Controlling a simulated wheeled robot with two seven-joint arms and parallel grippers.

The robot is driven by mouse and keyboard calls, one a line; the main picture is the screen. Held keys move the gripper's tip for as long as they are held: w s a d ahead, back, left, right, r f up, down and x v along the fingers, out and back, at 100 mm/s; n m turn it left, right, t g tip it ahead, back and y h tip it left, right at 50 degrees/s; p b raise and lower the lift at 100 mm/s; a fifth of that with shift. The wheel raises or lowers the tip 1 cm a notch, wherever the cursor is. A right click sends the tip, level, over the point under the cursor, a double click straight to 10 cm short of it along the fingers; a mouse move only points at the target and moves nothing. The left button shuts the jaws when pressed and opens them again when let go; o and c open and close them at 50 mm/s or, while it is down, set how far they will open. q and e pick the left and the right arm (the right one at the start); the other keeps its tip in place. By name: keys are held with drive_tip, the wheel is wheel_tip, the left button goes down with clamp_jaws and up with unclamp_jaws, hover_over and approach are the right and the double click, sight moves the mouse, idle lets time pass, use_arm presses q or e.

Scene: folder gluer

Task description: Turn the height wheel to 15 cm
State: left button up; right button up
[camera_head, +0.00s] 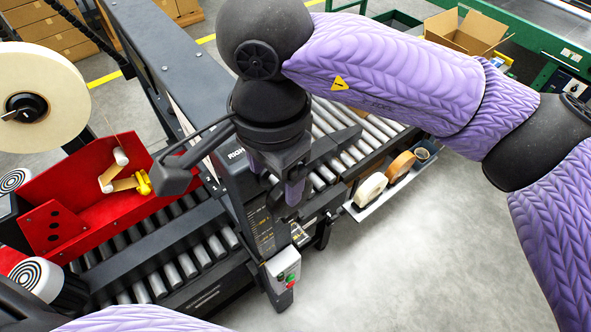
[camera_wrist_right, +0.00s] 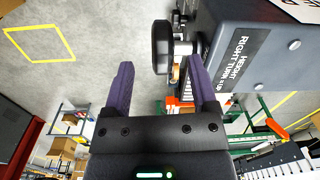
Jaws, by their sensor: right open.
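The height wheel (camera_wrist_right: 162,45) shows in the right wrist view as a black disc seen nearly edge-on. A short silver shaft joins it to a grey housing labelled "HEIGHT RIGHT TURN = UP" (camera_wrist_right: 238,55). My right gripper (camera_wrist_right: 159,72) is open. The wheel lies between the lines of its two fingers, near the fingertips; whether they touch it I cannot tell. In the head view my right gripper (camera_head: 284,188) points down beside the column, and my arm hides the wheel. The height scale (camera_head: 262,230) is on the column; its reading is too small to tell. My left gripper is out of view.
A green and red button box (camera_head: 283,270) sits low on the column. A side tray with tape rolls (camera_head: 371,189) is to the right. A red tape head (camera_head: 100,195) and a large tape roll (camera_head: 38,98) are at left. The floor at right is clear.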

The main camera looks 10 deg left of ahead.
sight(275, 195)
wheel_tip(275, 195, down, 7)
drive_tip(key=shift+a+f+p, duration=0.15)
drive_tip(key=shift+f+p, duration=0.05)
drive_tip(key=shift+p, duration=0.35)
drive_tip(key=shift+w, duration=0.1)
clamp_jaws()
